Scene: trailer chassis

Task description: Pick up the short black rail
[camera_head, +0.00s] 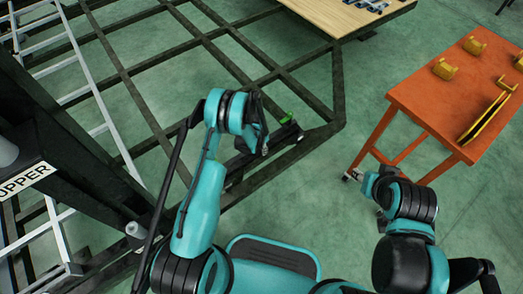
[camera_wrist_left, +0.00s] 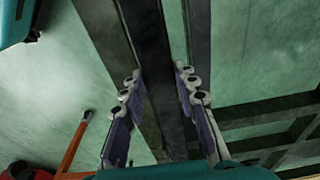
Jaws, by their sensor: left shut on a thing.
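The short black rail (camera_wrist_left: 150,45) shows in the left wrist view as a dark bar running between the two fingers of my left gripper (camera_wrist_left: 158,78). The fingertips close on it from both sides. In the head view my left gripper (camera_head: 260,138) reaches down at the near right corner of the dark trailer frame (camera_head: 325,130). There the rail is partly hidden and hard to tell from the frame's dark bars. I cannot tell whether it is clear of the frame. My right gripper (camera_head: 382,212) hangs low near the orange table's legs, mostly hidden by its arm.
An orange table (camera_head: 425,105) with several yellow parts (camera_head: 445,69) stands at the right. A wooden board (camera_head: 335,14) lies on the frame at the back. A light metal ladder-like frame (camera_head: 90,75) and a dark post are at the left. Green floor is open between frame and table.

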